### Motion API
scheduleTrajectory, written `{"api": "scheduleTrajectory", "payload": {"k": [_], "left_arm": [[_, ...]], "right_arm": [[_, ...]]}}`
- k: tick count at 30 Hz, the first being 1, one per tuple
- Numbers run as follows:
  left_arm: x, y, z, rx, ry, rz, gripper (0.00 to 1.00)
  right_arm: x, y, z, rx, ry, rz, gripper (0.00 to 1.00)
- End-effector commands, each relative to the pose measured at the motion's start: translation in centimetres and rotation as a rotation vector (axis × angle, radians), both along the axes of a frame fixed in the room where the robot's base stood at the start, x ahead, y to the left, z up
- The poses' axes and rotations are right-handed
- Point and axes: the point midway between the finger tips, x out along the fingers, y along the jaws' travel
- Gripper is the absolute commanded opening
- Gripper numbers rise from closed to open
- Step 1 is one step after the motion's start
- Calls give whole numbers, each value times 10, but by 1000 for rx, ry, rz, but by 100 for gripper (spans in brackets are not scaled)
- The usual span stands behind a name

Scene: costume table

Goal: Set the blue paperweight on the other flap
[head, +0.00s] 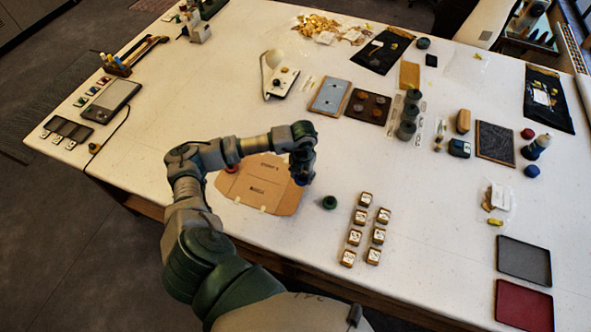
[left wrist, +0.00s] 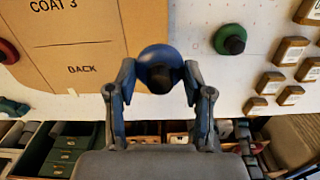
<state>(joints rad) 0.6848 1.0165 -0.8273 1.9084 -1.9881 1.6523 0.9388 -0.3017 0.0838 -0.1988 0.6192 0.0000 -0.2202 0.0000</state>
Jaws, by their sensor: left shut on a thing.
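My left gripper (head: 302,179) is shut on the blue paperweight (left wrist: 158,54), a round blue piece with a dark knob. In the left wrist view the fingers (left wrist: 158,92) close on both sides of it, over the right edge of a brown card pattern (left wrist: 80,65) lettered "COAT 3" and "BACK". I cannot tell whether the paperweight touches the card. In the head view the card (head: 262,195) lies flat near the front edge, partly under my arm. A red paperweight (left wrist: 8,51) is at the card's left side, partly cut off. My right gripper is not in view.
A green paperweight (head: 329,202) stands just right of the card; it also shows in the left wrist view (left wrist: 229,39). Several brass-edged blocks (head: 379,236) stand farther right. Dark grey (head: 524,260) and red (head: 523,306) trays lie at the right. White table is clear behind the card.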

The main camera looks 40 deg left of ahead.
Motion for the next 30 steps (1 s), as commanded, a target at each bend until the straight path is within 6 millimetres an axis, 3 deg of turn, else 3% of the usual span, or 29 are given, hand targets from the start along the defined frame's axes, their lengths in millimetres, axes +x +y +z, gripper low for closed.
{"api": "scheduleTrajectory", "payload": {"k": [3, 9, 17, 30], "left_arm": [[-5, 9, 3, 1, 1, 228, 4], [-8, 17, 4, 1, 1, 440, 4], [-8, 20, -7, 0, 1, 471, 4], [-8, 20, -41, 0, 1, 469, 4]], "right_arm": [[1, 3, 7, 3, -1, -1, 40], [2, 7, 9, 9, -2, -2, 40], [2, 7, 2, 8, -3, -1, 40], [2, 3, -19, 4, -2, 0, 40]]}}
